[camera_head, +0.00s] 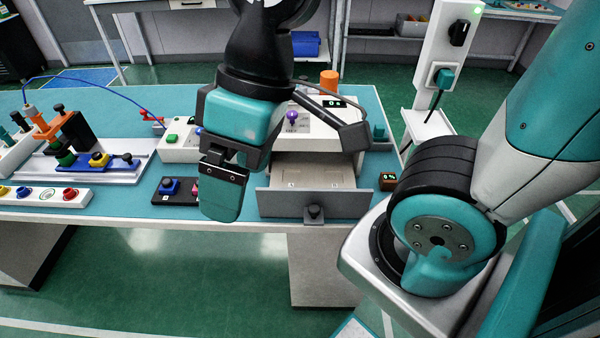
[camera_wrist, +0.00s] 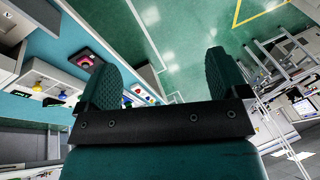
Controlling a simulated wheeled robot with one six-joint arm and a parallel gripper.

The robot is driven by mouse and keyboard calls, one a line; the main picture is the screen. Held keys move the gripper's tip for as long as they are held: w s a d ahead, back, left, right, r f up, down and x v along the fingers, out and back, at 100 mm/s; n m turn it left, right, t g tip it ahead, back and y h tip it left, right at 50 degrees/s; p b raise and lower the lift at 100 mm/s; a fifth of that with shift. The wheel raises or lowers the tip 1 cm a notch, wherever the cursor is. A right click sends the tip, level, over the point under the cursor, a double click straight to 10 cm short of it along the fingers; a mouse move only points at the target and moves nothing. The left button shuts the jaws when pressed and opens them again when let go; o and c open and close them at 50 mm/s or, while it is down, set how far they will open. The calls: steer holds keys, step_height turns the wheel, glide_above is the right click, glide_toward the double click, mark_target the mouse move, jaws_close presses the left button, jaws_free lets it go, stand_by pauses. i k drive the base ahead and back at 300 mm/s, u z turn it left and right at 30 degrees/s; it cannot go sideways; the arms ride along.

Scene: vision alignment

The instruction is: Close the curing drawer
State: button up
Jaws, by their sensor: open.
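The curing drawer (camera_head: 278,204) stands pulled out toward the front of a white unit (camera_head: 347,122) in the head view. My gripper (camera_head: 221,192) hangs just left of the drawer front, apart from the knob as far as I can tell. In the wrist view its two teal fingers (camera_wrist: 164,72) are wide apart with nothing between them. I cannot make out the drawer clearly there.
A dark pad (camera_head: 168,197) with blue and red pieces lies left of my gripper. A small display block (camera_head: 388,181) stands right of the drawer. A fixture tray (camera_head: 90,172) and a button strip (camera_head: 40,197) fill the left bench. Green floor in front is clear.

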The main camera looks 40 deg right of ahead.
mark_target(314, 191)
steer(key=z, duration=0.05)
steer(key=k, duration=0.9)
steer(key=z, duration=0.25)
